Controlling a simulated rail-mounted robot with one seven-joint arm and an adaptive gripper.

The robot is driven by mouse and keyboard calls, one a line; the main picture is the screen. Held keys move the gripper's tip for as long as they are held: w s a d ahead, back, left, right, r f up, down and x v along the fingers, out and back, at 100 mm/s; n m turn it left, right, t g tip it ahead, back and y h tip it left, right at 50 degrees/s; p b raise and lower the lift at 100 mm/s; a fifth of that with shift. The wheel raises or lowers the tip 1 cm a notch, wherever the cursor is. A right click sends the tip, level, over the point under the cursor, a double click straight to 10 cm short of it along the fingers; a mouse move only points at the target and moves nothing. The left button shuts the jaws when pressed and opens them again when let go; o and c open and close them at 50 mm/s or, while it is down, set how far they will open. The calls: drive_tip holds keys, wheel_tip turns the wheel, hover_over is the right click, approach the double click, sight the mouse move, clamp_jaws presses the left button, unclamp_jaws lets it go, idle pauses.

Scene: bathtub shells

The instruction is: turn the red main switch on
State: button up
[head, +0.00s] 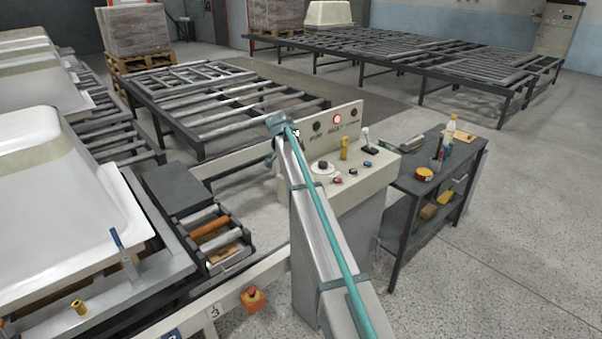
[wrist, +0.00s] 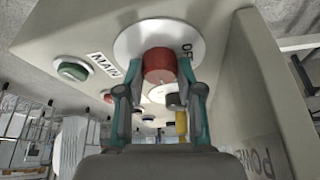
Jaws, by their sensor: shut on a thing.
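The red main switch (wrist: 159,66) is a round red knob on a white disc (wrist: 135,38), beside a "MAIN" label, in the wrist view. My gripper (wrist: 160,88) has its two teal fingers on either side of the knob and is shut on it. The disc's lettering is partly covered, so I cannot read the switch's position. In the head view my arm crosses in front of the grey control console (head: 372,182), and the red knob and fingertips are hidden there.
A dark workbench (head: 436,188) with tools stands close on the right. Tub shells (head: 62,190) and roller frames (head: 215,100) stand left and behind.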

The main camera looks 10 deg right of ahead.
idle(0.5)
drive_tip(key=o, duration=1.1)
drive_tip(key=shift+o, duration=0.2)
drive_tip(key=v, duration=1.2)
